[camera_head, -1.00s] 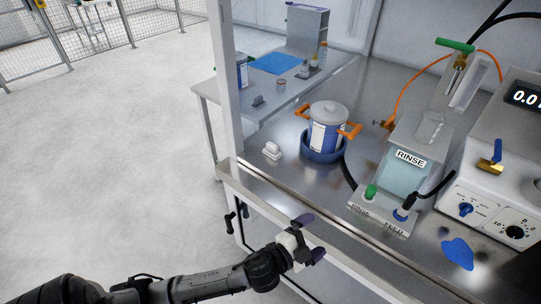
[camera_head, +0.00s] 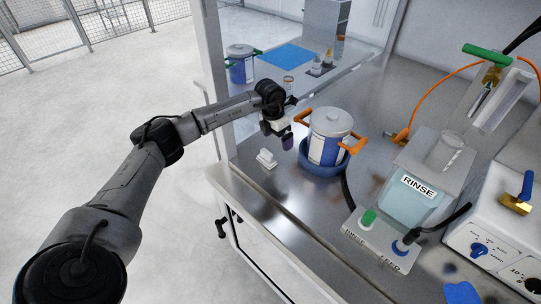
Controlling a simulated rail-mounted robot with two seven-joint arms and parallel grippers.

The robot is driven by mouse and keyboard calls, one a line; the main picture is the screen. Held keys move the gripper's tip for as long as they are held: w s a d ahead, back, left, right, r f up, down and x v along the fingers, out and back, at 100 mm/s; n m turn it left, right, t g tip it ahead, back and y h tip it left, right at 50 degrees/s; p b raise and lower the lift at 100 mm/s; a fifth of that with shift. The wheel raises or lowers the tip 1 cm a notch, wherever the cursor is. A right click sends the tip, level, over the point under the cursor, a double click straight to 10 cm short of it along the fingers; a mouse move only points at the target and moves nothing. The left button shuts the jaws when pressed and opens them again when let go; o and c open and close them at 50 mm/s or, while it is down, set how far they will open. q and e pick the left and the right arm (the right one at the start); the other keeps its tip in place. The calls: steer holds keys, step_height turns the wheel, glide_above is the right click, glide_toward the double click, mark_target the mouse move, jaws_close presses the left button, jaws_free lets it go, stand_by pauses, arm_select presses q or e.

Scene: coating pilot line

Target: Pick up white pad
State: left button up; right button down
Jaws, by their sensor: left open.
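A small white pad (camera_head: 266,160) with a raised grip lies on the steel bench top, left of the blue ring holding the lidded pot. The pad looks clear of the gripper. My right gripper is out of view.
A white pot (camera_head: 330,122) with orange handles sits in a blue ring (camera_head: 322,168), close right of my gripper. The RINSE tank (camera_head: 408,200) stands further right. A blue patch (camera_head: 461,292) lies at the front right. Bare steel lies in front of the pad.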

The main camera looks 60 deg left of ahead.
arm_select(q)
steer(key=g+y, duration=0.1)
glide_above(267, 152)
steer(key=shift+n, duration=0.4)
steer(key=f, duration=0.3)
steer(key=f+b, duration=0.1)
steer(key=f, duration=0.1)
steer(key=shift+w+a+f, duration=0.15)
steer(key=shift+a+f, duration=0.05)
steer(key=shift+f, duration=0.2)
steer(key=shift+s+d+f+b, duration=0.1)
steer(key=shift+f+b, duration=0.2)
steer(key=shift+f, duration=1.3)
steer(key=shift+s+f+b, duration=0.1)
steer(key=shift+f+b, duration=0.15)
steer(key=shift+f, duration=1.3)
steer(key=c, duration=0.9)
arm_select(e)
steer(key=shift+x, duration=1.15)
